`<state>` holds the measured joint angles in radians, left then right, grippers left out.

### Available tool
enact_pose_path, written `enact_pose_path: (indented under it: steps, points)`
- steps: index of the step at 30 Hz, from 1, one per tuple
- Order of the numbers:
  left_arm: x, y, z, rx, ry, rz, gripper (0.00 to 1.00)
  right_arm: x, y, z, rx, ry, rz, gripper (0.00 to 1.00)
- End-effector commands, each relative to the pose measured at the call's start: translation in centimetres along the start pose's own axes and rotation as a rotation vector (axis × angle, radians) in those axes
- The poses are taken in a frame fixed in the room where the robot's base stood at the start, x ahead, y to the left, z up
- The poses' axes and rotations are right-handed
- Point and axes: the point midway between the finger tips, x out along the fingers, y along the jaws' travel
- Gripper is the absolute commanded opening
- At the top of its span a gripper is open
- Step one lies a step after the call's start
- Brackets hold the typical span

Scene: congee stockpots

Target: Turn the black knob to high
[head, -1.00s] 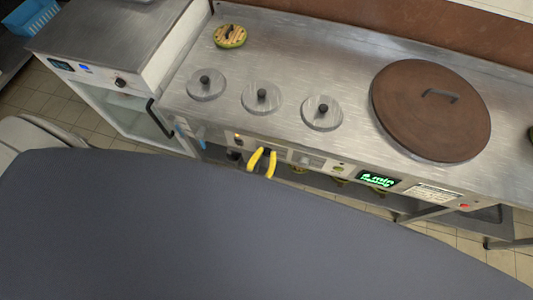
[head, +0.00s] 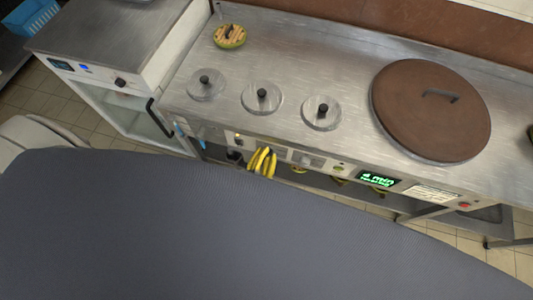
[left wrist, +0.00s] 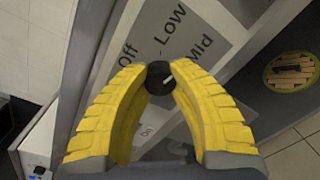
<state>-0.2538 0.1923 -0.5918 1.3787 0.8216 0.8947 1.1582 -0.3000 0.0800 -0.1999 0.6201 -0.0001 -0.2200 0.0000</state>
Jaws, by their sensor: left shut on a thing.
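The black knob (left wrist: 158,79) sits on the grey control panel, with a white mark on its face. The panel is printed Off, Low and Mid around it, and the mark points roughly toward Mid. My left gripper (left wrist: 160,76) is shut on the knob, one yellow fingertip on each side. In the head view, the left gripper (head: 262,161) is at the front panel of the steel counter (head: 340,50), below the small lids. Its fingers hide the knob there. No label reading high is visible in the wrist view. My right gripper is not in view.
A large brown lid (head: 420,115) and several small round lids (head: 262,97) lie on the counter. A green display (head: 378,180) and a red button (head: 464,205) are on the front panel. A separate cabinet (head: 110,45) with its own knob (head: 120,82) stands at left.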

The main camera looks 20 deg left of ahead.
Motion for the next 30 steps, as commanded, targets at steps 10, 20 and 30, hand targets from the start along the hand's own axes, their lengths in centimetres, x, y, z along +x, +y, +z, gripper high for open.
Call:
enact_pose_path:
  steps: [10,20,30]
  points:
    - [0.36,0.24,0.52,0.214,0.006,0.009,0.00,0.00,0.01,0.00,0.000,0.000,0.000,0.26]
    - [0.35,0.15,0.61,0.391,0.016,0.008,0.00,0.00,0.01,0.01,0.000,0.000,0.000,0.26]
    - [0.40,0.09,0.68,0.551,0.025,0.008,0.00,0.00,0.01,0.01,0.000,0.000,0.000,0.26]
